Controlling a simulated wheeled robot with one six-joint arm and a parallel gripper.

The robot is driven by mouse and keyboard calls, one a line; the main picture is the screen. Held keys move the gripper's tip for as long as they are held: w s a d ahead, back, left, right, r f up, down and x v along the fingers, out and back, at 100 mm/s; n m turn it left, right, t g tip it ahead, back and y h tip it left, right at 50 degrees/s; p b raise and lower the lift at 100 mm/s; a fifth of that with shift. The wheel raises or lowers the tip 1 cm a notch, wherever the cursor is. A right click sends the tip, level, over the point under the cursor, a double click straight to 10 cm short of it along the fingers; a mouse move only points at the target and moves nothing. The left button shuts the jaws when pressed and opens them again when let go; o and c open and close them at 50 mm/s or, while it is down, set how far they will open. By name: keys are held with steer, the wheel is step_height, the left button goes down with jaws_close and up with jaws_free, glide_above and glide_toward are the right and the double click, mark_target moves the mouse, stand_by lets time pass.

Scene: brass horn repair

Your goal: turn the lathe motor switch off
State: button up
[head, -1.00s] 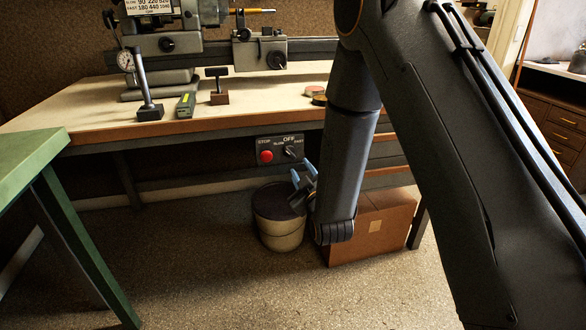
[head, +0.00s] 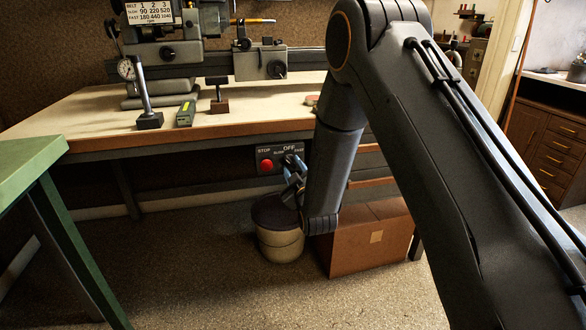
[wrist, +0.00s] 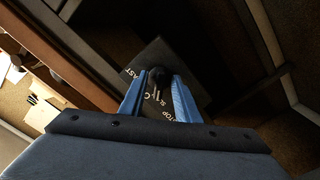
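The dark switch panel (head: 262,156) hangs under the front edge of the lathe bench, with a red stop button (head: 266,165) on its left and the labels SLOW, OFF and FAST around a black rotary knob. My gripper (head: 292,164) is at the right part of the panel and covers most of the knob in the head view. In the wrist view the knob (wrist: 157,76) shows between and slightly beyond the two blue fingertips of my gripper (wrist: 154,80). The fingers are apart; contact with the knob is not clear. I cannot tell which label the knob points to.
The lathe (head: 165,52) stands on the bench (head: 75,112) above. A bucket (head: 281,245) and a cardboard box (head: 365,245) stand on the floor below and beside my gripper. A green table (head: 30,158) is at the left. The floor in front is open.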

jaws_close()
steer(key=shift+m, duration=0.3)
steer(key=m, duration=0.3)
steer(key=shift+a, duration=0.1)
steer(key=shift+m+p, duration=0.4)
steer(key=shift+m, duration=1.7)
